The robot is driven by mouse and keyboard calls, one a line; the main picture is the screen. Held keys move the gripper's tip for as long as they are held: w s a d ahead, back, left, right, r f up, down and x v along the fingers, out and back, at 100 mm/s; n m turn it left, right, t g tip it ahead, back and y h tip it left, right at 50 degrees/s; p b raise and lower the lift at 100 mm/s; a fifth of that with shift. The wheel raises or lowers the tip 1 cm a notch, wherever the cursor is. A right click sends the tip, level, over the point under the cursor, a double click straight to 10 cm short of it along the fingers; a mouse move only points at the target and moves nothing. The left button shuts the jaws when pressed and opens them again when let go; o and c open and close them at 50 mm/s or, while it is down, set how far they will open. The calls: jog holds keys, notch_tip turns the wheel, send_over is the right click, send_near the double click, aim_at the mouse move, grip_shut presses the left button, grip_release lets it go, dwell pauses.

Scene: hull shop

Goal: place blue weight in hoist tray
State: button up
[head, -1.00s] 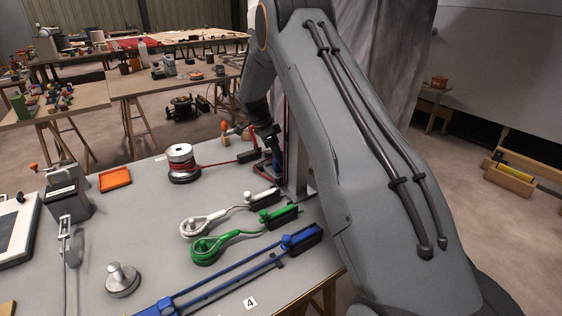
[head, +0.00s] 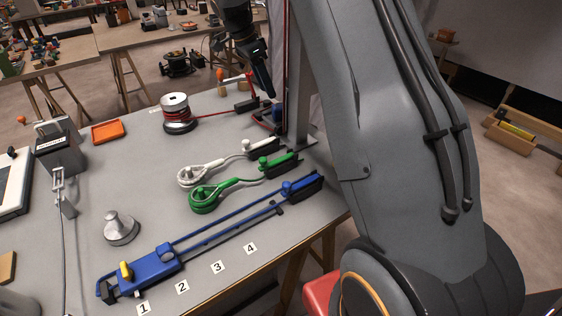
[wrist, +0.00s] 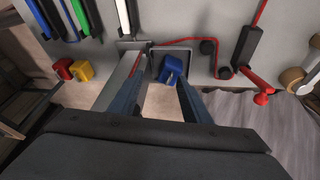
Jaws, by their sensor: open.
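The blue weight (wrist: 170,68) shows in the wrist view, in a small dark grey tray (wrist: 158,60) beside the upright hoist post (wrist: 122,77). I take this to be the hoist tray. My gripper (wrist: 162,76) is open, with its two fingers apart and the blue weight in view just past their tips, apart from them as far as I can tell. In the head view my gripper (head: 268,88) hangs above the far right of the bench, close to the post (head: 299,85). The blue weight (head: 277,113) is small there, low by the post.
A red line runs from a spool (head: 176,112) toward the post. A red crank handle (wrist: 262,98) is right in the wrist view. Red (wrist: 63,68) and yellow (wrist: 80,70) weights sit left. White, green (head: 204,198) and blue (head: 160,266) fittings lie on the bench.

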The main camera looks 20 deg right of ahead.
jog(key=s+a+f+n+y, duration=0.1)
jog(key=s+a+f+n, duration=0.1)
jog(key=s+n, duration=0.4)
jog(key=s+a+f+n+y, duration=0.1)
jog(key=s+a+n, duration=0.3)
jog(key=s, duration=1.3)
jog(key=s+a+f+n+t+y, duration=0.1)
jog(key=s+a+f+n, duration=0.2)
jog(key=s+n, duration=0.4)
jog(key=s, duration=0.4)
jog(key=shift+s+f+n+y, duration=0.25)
jog(key=shift+s+n+y, duration=0.1)
jog(key=shift+n+y, duration=0.05)
jog(key=shift+a, duration=0.2)
